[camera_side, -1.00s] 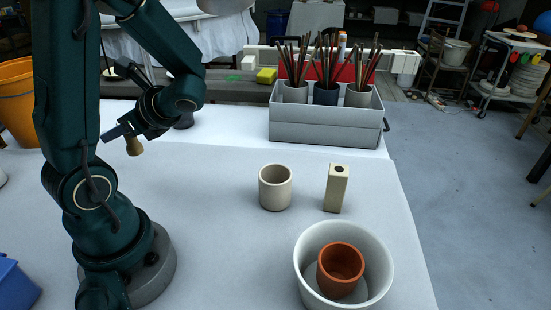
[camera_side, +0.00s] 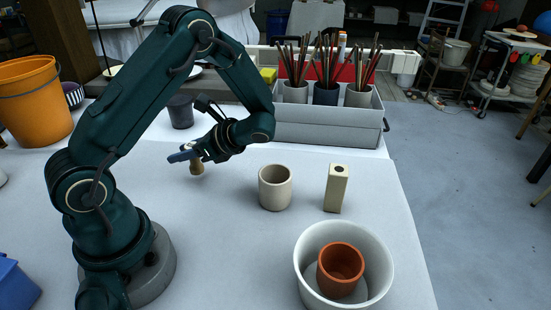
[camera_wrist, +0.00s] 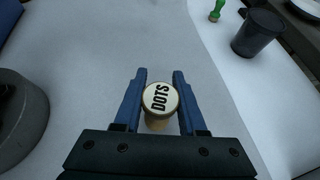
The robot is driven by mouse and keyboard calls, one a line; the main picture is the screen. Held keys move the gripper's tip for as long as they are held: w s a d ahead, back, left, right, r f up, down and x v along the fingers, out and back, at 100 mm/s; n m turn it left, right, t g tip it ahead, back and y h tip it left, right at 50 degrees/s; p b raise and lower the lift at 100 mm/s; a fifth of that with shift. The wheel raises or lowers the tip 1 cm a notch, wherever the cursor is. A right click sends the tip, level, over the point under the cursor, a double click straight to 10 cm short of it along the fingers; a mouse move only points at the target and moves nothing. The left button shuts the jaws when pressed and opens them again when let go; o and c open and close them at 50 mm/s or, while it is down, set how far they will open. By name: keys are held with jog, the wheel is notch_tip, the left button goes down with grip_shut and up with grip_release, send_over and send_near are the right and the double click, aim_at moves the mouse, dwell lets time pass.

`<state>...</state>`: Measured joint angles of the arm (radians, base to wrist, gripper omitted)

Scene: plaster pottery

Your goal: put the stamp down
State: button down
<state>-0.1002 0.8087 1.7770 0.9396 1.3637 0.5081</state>
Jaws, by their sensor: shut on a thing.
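The stamp (camera_side: 196,166) has a round tan body, and its pale top reads "DOTS" in the wrist view (camera_wrist: 159,98). My gripper (camera_side: 187,153) is shut on it, with a blue finger on each side in the wrist view (camera_wrist: 159,84). In the side view the stamp hangs roughly upright, low over or on the white table cover (camera_side: 235,230). I cannot tell whether its bottom touches the cover.
A beige cup (camera_side: 275,188) and a tan block with a hole (camera_side: 336,188) stand to the right. A white bowl (camera_side: 304,252) holding a terracotta cup (camera_side: 340,268) is at the front right. A dark cup (camera_side: 180,112) stands behind my gripper. A grey tool box (camera_side: 322,130) is at the back.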

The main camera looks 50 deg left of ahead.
jog(key=shift+f, duration=1.15)
jog(key=shift+f, duration=0.15)
jog(key=shift+c, duration=2.4)
grip_release()
jog(key=v, duration=1.2)
jog(key=s+d+r+n+t+h, duration=0.7)
jog(key=d+r+n+t+h, duration=0.1)
jog(key=d+n+t+h, duration=0.2)
jog(key=shift+s+d+n+t, duration=0.2)
jog(key=shift+d+n+t, duration=0.6)
jog(key=shift+t, duration=0.2)
